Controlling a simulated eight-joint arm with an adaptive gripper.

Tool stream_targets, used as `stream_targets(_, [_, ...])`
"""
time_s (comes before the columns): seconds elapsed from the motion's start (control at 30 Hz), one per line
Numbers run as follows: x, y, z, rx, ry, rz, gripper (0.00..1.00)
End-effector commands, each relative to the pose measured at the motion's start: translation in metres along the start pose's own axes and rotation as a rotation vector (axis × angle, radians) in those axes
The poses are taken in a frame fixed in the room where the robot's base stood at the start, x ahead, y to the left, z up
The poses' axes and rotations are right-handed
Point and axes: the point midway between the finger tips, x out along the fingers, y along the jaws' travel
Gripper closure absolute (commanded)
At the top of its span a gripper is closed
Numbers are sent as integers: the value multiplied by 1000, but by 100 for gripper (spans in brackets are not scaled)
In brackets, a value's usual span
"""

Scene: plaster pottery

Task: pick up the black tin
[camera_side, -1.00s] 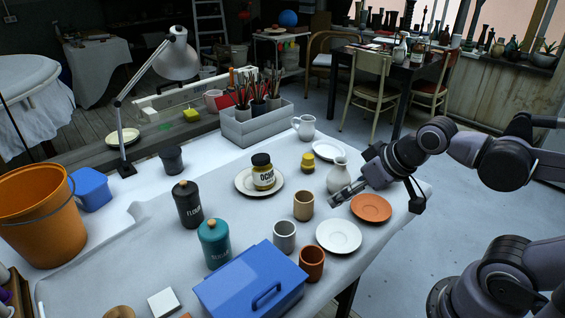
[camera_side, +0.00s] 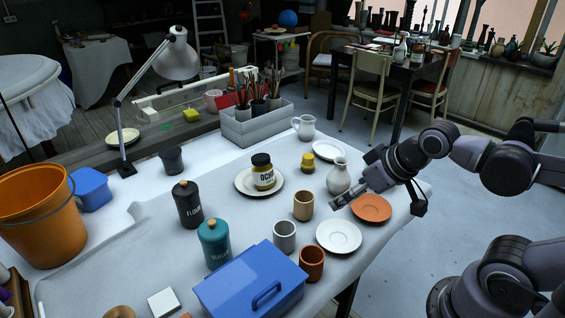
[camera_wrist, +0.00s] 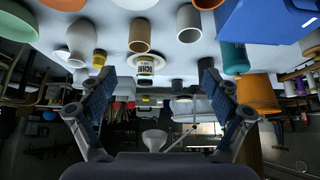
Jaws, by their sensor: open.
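The black tin (camera_side: 188,205) stands upright on the table, left of centre in the side view. It has a tan knob on its lid and a pale FLOUR label. In the wrist view I cannot pick it out clearly; my right-hand finger may cover it. My gripper (camera_side: 337,203) is at the table's right part, well to the right of the tin, between the white jug and the orange plate. In the wrist view my gripper (camera_wrist: 156,73) has its fingers wide apart with nothing held.
Between gripper and tin stand a tan cup (camera_side: 303,205) and an ochre jar (camera_side: 263,172) on a plate. A teal canister (camera_side: 214,245) stands just in front of the tin, and a small dark cup (camera_side: 172,160) behind it. A blue toolbox (camera_side: 250,285) lies at the front.

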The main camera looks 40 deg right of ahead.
Motion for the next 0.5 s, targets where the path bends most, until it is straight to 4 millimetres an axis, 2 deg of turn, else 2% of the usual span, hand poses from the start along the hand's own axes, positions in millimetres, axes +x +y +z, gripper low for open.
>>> stream_targets(0.4, [0, 0, 0, 0, 0, 0, 9])
stream_targets(0.5, [-1, -1, -6, -7, -3, -4, 9])
